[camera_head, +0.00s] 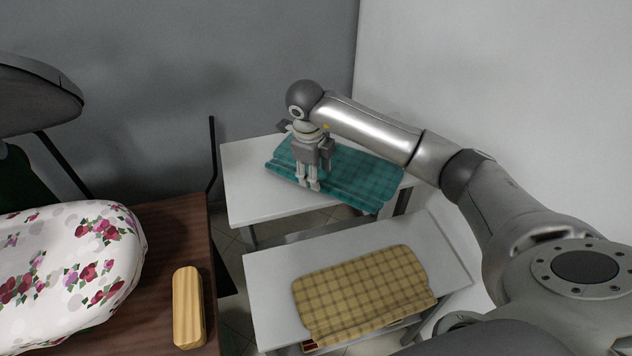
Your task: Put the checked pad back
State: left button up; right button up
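A teal checked pad (355,176) lies on the far white table (250,205), its front right edge reaching past the tabletop. A tan checked pad (365,290) lies on the near white table (275,275). My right gripper (308,186) points down over the left part of the teal pad, its fingertips at or just above the cloth. Its fingers look close together, but I cannot tell whether they pinch the pad. My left gripper is not in view.
A brown wooden table (180,235) at the left holds a floral-covered padded board (70,265) and a wooden block (188,308). A thin black post (212,155) stands behind it. Grey and white walls close off the back and right.

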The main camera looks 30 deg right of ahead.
notch_tip(320, 180, up, 7)
jog(key=a+b, duration=0.1)
jog(key=shift+s+r+b, duration=0.2)
jog(key=shift+s+b, duration=0.15)
jog(key=shift+s, duration=0.05)
